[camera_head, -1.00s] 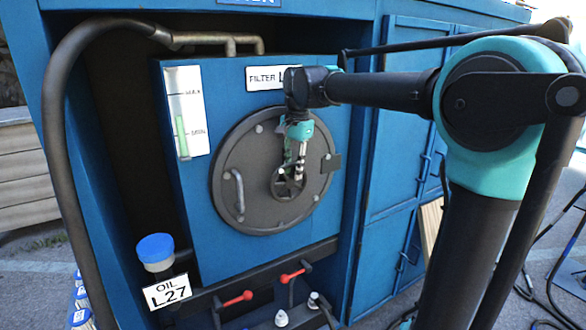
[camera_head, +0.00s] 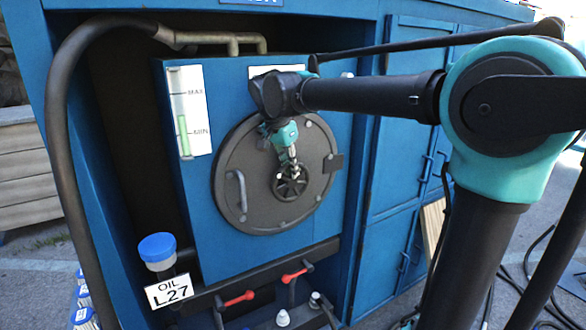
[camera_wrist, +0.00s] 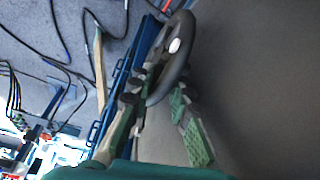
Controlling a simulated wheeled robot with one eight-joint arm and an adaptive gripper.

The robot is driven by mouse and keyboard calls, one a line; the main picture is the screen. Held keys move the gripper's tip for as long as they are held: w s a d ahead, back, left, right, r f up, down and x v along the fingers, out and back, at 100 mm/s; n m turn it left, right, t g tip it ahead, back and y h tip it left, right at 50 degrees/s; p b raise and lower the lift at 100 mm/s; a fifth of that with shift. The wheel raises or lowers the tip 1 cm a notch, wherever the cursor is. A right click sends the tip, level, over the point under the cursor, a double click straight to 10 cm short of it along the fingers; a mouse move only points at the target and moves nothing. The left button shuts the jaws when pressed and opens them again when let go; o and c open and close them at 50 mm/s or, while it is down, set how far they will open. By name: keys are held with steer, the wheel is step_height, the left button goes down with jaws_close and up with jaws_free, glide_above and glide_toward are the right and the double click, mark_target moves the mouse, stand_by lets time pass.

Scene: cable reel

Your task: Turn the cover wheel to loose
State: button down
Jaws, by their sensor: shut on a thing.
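The cover wheel (camera_head: 290,187) is a small dark spoked handwheel in the middle of the round grey filter cover (camera_head: 240,165). In the wrist view the wheel (camera_wrist: 178,62) shows close up as a black rim with a pale hub. In the wrist view my gripper (camera_wrist: 158,98) has one finger on each side of the rim. The exact finger contact is partly hidden.
A curved handle (camera_head: 242,190) stands out at the cover's left, and a dark latch (camera_head: 334,163) sits at its right. Red valve levers (camera_head: 240,298) and a blue-capped oil filler (camera_head: 157,248) are below. A thick pipe (camera_head: 58,120) runs down the left.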

mark_target(282, 172)
steer(key=t+h, duration=0.1)
steer(key=s+a+t+h, duration=0.1)
steer(key=h, duration=0.1)
steer(key=shift+a+f, duration=0.2)
steer(key=shift+s+a+f+t+h, duration=0.15)
steer(key=shift+a+f+t+h, duration=0.1)
steer(key=shift+t+h, duration=0.35)
steer(key=shift+s+a+f+t+h, duration=0.2)
steer(key=shift+t+h, duration=0.2)
steer(key=shift+h, duration=0.3)
steer(key=c, duration=1.6)
jaws_free()
steer(key=v, duration=1.2)
steer(key=shift+a, duration=0.1)
steer(key=shift+s+f, duration=0.1)
